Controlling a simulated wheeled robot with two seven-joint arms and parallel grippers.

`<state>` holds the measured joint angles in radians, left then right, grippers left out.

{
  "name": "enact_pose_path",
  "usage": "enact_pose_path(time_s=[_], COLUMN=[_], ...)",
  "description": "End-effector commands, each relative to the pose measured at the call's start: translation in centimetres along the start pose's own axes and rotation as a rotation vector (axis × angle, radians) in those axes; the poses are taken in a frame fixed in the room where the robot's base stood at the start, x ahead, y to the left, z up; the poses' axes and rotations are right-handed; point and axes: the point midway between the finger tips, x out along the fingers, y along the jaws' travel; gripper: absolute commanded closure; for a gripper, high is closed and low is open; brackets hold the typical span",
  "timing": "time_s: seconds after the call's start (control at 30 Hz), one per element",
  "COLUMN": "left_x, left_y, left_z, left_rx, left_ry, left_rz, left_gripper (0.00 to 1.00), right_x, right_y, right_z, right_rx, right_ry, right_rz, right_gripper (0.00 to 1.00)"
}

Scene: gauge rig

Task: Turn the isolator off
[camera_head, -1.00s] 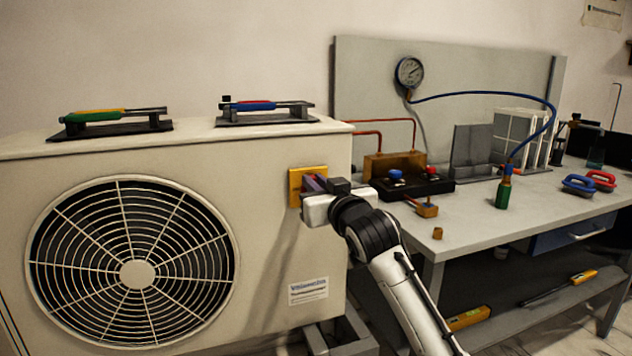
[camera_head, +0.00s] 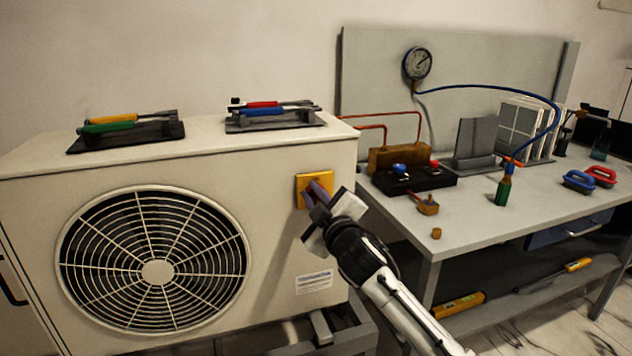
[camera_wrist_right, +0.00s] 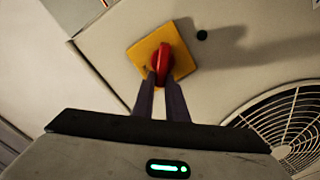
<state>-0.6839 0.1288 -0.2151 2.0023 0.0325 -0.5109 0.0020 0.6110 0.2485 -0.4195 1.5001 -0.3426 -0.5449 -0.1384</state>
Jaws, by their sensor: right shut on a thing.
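The isolator is a yellow square plate (camera_head: 302,183) with a red handle, on the front face of the large cream unit, near its right end. In the right wrist view the red handle (camera_wrist_right: 163,58) stands out from the yellow plate (camera_wrist_right: 142,50). My right gripper (camera_head: 319,190) is at the isolator, its fingers shut on the red handle. In the right wrist view its two dark fingers (camera_wrist_right: 161,84) reach up to the handle's lower part. In the head view the fingers mostly hide the handle. My left gripper is not in view.
The cream unit (camera_head: 270,235) has a round fan grille (camera_head: 155,262). Two dark racks with coloured tools sit on top. To the right, a grey workbench (camera_head: 480,222) holds a valve block (camera_head: 415,180), a gauge (camera_head: 417,63) with a blue hose, and several smaller items.

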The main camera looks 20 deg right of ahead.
Motion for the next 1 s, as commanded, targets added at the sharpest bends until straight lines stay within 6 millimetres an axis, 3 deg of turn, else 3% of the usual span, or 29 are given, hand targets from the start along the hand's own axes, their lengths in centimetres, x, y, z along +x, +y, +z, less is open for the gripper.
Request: enact_pose_path(time_s=[0.1, 0.5, 1.0], left_x=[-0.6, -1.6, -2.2], left_y=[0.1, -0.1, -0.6], left_z=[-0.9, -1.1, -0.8], left_rx=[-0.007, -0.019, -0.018], left_ry=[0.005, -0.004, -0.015], left_rz=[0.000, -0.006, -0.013], left_gripper=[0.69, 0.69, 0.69], right_x=[0.0, 0.0, 0.0], right_y=[-0.2, -1.2, -1.7], right_z=[-0.1, 0.2, 0.7], right_rx=[-0.114, -0.469, -0.697], right_ry=[-0.002, -0.001, -0.002], right_rz=[-0.003, -0.003, -0.002], right_gripper=[1.00, 1.00, 1.00])
